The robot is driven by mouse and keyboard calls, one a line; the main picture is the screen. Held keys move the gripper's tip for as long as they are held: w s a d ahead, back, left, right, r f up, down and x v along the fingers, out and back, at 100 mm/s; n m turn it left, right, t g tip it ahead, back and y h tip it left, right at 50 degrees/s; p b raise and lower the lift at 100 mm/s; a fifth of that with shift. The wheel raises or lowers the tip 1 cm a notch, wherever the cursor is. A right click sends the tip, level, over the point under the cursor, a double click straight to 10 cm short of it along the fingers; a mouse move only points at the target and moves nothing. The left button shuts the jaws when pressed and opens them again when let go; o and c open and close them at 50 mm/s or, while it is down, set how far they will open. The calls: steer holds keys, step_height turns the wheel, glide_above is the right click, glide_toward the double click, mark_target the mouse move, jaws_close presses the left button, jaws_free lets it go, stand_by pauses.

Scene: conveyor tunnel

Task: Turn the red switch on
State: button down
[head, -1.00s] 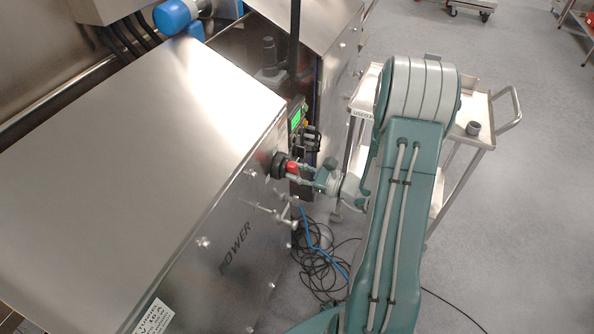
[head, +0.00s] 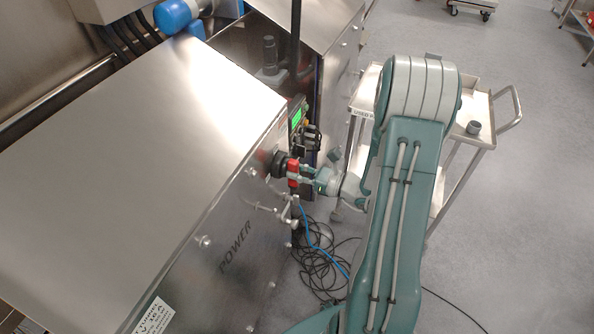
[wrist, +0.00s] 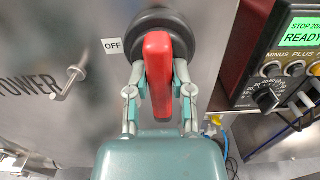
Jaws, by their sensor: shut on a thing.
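The red switch (wrist: 157,75) is a bar-shaped handle on a round black base (wrist: 186,42), mounted on a steel panel. In the wrist view the handle stands nearly upright, and a white OFF label (wrist: 111,45) sits left of the base. My gripper (wrist: 160,92) is shut on the handle, one finger on each side. In the head view the red switch (head: 293,172) shows at the cabinet's right face, with my gripper (head: 304,173) against it from the right. The far side of the handle is hidden.
A control box with a green READY display (wrist: 302,33) and knobs stands right of the switch. A metal latch (wrist: 69,83) sticks out left of it. Cables (head: 318,262) lie on the floor below. A trolley (head: 485,118) stands behind my arm.

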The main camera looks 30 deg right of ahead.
steer(key=c, duration=0.5)
jaws_free()
steer(key=shift+w, duration=0.15)
steer(key=v, duration=1.2)
steer(key=s+a+r+n+g+h, duration=0.1)
steer(key=s+a+r+n+g, duration=0.1)
steer(key=a+r+n+g, duration=0.35)
steer(key=s+a+r+n+g, duration=0.2)
steer(key=a+n+g, duration=0.5)
steer(key=a+n, duration=0.35)
steer(key=s+a+r+n+t+h, duration=0.3)
steer(key=s+r+n+h, duration=0.2)
steer(key=r+n+h, duration=0.5)
steer(key=shift+s+a+n+t, duration=0.3)
steer(key=shift+s+n+t, duration=0.05)
steer(key=shift+n, duration=0.85)
